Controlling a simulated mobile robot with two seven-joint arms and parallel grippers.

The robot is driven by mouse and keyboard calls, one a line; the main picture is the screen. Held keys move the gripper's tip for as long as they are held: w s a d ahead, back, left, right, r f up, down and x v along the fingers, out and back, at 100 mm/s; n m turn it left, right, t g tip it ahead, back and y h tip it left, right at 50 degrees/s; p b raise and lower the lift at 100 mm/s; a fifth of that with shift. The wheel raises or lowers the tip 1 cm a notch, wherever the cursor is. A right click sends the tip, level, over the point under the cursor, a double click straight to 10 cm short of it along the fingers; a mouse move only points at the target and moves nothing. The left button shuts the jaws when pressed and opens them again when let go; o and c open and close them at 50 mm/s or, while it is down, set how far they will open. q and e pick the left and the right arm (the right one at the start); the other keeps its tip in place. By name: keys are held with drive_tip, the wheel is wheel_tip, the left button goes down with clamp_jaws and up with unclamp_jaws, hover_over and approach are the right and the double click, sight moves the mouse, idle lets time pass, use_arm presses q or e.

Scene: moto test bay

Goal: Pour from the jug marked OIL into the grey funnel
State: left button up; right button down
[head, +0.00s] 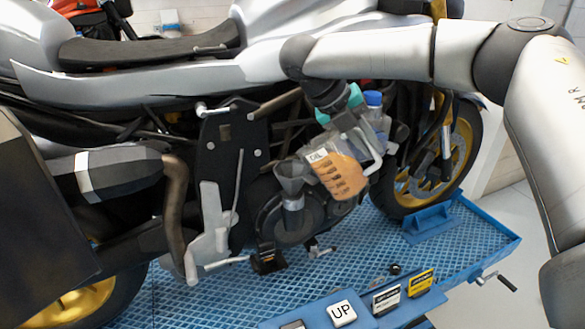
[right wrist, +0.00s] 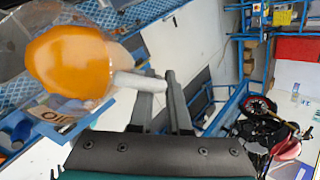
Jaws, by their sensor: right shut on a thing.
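The clear jug marked OIL (head: 341,174), with orange contents, hangs tilted in front of the motorcycle engine. It also shows in the right wrist view (right wrist: 70,62), large at upper left. My right gripper (head: 362,140) is shut on its pale handle; the fingers (right wrist: 163,100) show beside the handle in the right wrist view. My left gripper is out of view.
A blue cap (head: 373,98) shows behind the jug; I cannot tell what it belongs to. The motorcycle (head: 170,85) stands on a blue lift platform (head: 440,253). Small labelled boxes (head: 420,283) and an UP button (head: 341,313) are at the front edge.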

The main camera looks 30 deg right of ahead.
drive_tip(key=shift+w+a+r+n+g+h, duration=0.15)
drive_tip(key=shift+w+a+r+g+h, duration=0.1)
drive_tip(key=shift+r+g+h, duration=0.25)
drive_tip(key=shift+w+a+r+n+g+h, duration=0.1)
drive_tip(key=shift+w+a+r+g+h, duration=0.15)
drive_tip(key=shift+r, duration=0.35)
drive_tip(key=shift+w+a+r+n+g+h, duration=0.15)
drive_tip(key=shift+w+a+r+g+h, duration=0.1)
drive_tip(key=shift+r+h, duration=0.25)
idle(6.4)
